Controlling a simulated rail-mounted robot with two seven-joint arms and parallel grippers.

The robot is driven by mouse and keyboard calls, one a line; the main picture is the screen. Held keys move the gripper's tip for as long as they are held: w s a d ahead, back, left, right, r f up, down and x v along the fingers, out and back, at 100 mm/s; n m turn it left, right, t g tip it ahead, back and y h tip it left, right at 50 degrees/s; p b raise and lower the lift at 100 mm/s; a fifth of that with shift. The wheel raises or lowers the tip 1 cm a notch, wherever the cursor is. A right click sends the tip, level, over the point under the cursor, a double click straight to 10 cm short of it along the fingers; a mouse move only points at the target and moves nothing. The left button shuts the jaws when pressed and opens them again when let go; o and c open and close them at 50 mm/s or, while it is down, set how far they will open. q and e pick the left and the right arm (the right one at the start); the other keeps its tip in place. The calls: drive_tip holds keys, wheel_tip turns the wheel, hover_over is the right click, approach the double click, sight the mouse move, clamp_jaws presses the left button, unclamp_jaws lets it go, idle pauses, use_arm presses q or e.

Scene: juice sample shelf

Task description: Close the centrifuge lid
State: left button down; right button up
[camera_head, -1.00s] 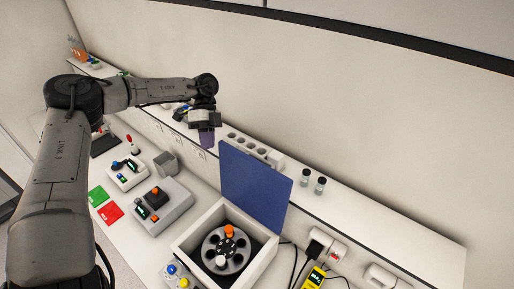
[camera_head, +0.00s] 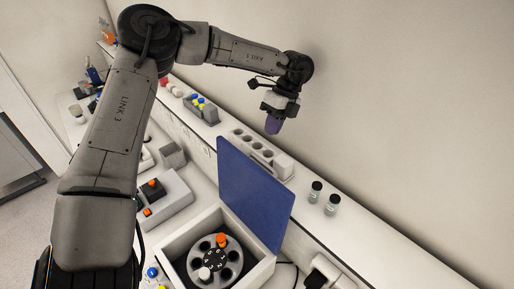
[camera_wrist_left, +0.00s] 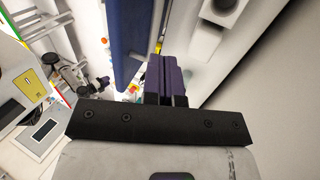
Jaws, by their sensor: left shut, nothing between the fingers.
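The centrifuge (camera_head: 168,241) is a white box at the bottom middle of the head view. Its blue lid (camera_head: 252,193) stands upright, open, along the back edge. Inside is a grey rotor (camera_head: 216,262) with an orange-capped tube (camera_head: 222,240) and a white-capped tube (camera_head: 204,273). My left gripper (camera_head: 273,125) is above and behind the lid, over the shelf, with purple fingers shut and empty. In the left wrist view the purple fingers (camera_wrist_left: 167,75) are together, and the lid (camera_wrist_left: 130,42) shows edge-on to their left, apart from them. My right gripper is not in view.
A rack with round holes (camera_head: 262,152) sits on the shelf behind the lid. A grey device with an orange knob (camera_head: 152,186) is left of the centrifuge. The wall rises behind the shelf.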

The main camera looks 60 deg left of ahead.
use_arm(q)
drive_tip(key=s+f+p, duration=0.1)
drive_tip(key=s+f, duration=0.1)
drive_tip(key=s+d+f+p, duration=0.1)
drive_tip(key=s+f+p, duration=0.1)
drive_tip(key=shift+s+d+f, duration=0.2)
drive_tip(key=shift+s+f, duration=0.1)
drive_tip(key=shift+f, duration=0.05)
drive_tip(key=shift+s+d+f+p, duration=0.1)
drive_tip(key=shift+s+d+p, duration=0.1)
drive_tip(key=shift+s+p, duration=0.45)
drive_tip(key=shift+s, duration=0.1)
